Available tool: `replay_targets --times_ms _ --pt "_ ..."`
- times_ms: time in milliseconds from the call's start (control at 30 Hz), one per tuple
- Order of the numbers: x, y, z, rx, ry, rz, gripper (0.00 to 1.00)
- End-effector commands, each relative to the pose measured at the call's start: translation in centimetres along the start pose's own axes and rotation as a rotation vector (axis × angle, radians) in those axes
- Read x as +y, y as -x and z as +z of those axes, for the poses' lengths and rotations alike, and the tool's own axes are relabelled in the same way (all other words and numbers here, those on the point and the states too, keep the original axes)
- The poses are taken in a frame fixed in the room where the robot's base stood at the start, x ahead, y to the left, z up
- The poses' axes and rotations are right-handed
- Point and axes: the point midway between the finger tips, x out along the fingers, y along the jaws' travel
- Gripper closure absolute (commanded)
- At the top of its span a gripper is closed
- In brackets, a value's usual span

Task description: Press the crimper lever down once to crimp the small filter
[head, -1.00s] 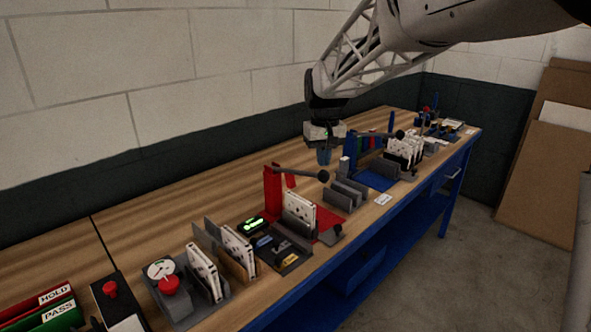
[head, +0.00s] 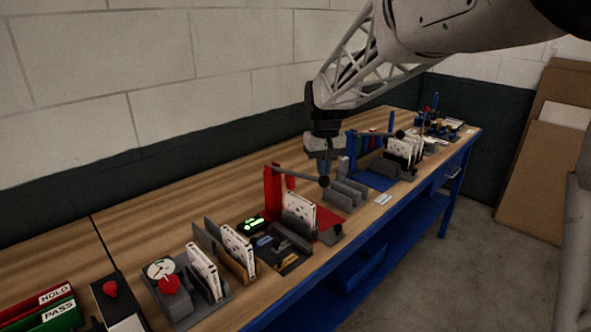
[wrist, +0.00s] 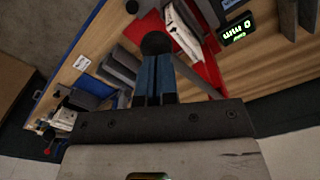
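The red crimper (head: 272,190) stands mid-bench, with a dark lever ending in a black ball knob (head: 323,181). The knob also shows in the wrist view (wrist: 157,43). A white boxed filter (head: 300,210) stands upright in the red crimper; it also shows in the wrist view (wrist: 184,36). My gripper (head: 324,173) points down with its blue fingertips directly over the knob, seemingly touching its top. In the wrist view the fingers (wrist: 156,66) are side by side, shut, with nothing visible between them.
Behind stands a blue crimper-like station (head: 375,179) with another ball-ended lever and white filters. Grey slotted holders (head: 346,193) sit beside the red crimper. In front are a green-lit display (head: 257,224), more filters and a red-button gauge (head: 160,270). The bench is clear along the wall.

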Motion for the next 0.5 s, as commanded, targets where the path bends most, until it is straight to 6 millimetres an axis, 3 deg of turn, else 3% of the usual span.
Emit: replay_targets --times_ms 500 --pt "0.0 -1.6 0.1 -0.002 0.0 0.0 1.0"
